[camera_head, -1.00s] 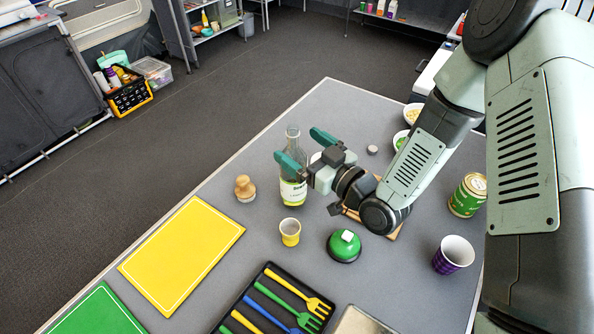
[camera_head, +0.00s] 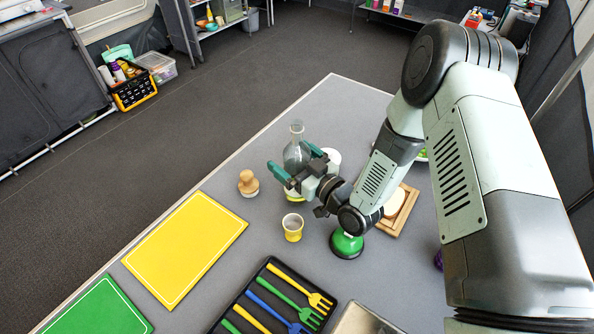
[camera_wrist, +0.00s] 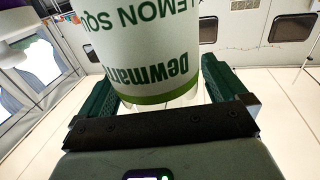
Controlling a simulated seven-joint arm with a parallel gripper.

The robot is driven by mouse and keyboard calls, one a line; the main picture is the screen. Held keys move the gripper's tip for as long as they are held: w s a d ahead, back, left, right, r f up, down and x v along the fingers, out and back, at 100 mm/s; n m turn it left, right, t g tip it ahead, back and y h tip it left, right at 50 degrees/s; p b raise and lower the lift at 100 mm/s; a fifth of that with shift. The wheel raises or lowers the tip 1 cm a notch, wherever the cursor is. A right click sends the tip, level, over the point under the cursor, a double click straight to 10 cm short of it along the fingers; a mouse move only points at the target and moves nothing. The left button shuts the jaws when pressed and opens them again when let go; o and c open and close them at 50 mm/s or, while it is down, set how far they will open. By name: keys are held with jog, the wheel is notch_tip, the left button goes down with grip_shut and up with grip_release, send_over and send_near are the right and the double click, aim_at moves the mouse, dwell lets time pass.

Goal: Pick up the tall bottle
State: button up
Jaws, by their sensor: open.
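The tall bottle (camera_head: 296,155) is clear glass with a pale label and stands upright near the table's far left edge. My gripper (camera_head: 296,163) is level with the middle of the bottle, one finger on its near left side and the other on its far right side, hiding part of it. In the wrist view, the bottle's white and green lemon squash label (camera_wrist: 155,55) appears upside down between the two green fingers of my gripper (camera_wrist: 160,88). The jaws are open. I cannot tell whether either finger touches the glass.
A wooden-topped shaker (camera_head: 248,183) and a yellow cup (camera_head: 293,228) stand close by. A green domed object (camera_head: 346,243) sits under my arm, beside a wooden board (camera_head: 403,213). A yellow mat (camera_head: 185,248) and black cutlery tray (camera_head: 262,275) lie in front.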

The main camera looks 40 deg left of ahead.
jog(key=shift+a, duration=0.2)
jog(key=c, duration=1.2)
jog(key=shift+r, duration=0.2)
